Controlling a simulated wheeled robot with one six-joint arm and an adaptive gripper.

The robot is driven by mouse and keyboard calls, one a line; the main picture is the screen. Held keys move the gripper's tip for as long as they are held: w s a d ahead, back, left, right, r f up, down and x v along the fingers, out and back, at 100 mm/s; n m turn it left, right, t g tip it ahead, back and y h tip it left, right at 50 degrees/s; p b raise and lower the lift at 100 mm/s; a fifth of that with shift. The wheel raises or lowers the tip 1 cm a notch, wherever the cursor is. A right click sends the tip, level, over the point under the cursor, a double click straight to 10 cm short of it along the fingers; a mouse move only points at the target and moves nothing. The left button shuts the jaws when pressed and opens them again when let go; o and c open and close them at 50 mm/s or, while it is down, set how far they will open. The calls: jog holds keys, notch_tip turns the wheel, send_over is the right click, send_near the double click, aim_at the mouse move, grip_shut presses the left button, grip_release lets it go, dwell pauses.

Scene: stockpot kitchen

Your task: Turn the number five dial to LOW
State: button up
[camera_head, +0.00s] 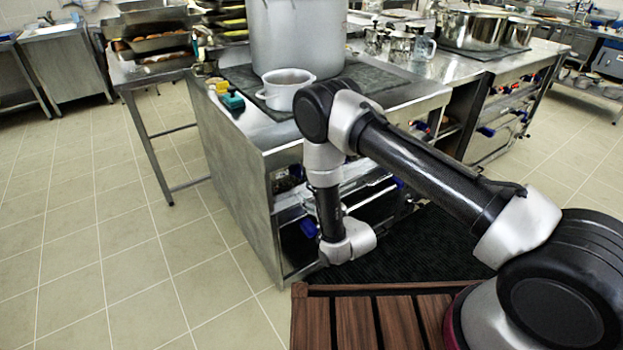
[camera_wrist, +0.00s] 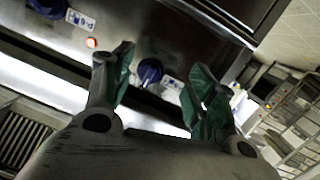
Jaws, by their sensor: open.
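In the wrist view a blue dial (camera_wrist: 150,71) sits on the steel front panel, beside a small white label (camera_wrist: 172,83). My gripper (camera_wrist: 160,80) is open, with its green-padded fingers spread to either side of this dial in the picture. I cannot tell whether they touch it. Another blue dial (camera_wrist: 46,8) with a white label (camera_wrist: 80,19) is at the upper left, cut by the frame edge. The labels are too small to read, so I cannot tell which dial is number five. In the head view my gripper is hidden by my wrist.
A red light (camera_wrist: 91,43) glows on the panel. In the head view a large stockpot (camera_head: 297,40) and a smaller pot (camera_head: 285,88) stand on the counter above. A dark mat (camera_head: 425,250) lies on the floor. The tiled floor (camera_head: 120,240) at left is clear.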

aim_at(301, 176)
jog(key=shift+t+y, duration=0.4)
jog(key=shift+t, duration=0.2)
jog(key=w+a+r, duration=0.1)
jog(key=w, duration=0.1)
jog(key=w+a+r, duration=0.1)
jog(key=w, duration=0.1)
jog(key=w+a+r, duration=0.1)
jog(key=w+a, duration=0.1)
jog(key=w, duration=0.1)
jog(key=c, duration=1.1)
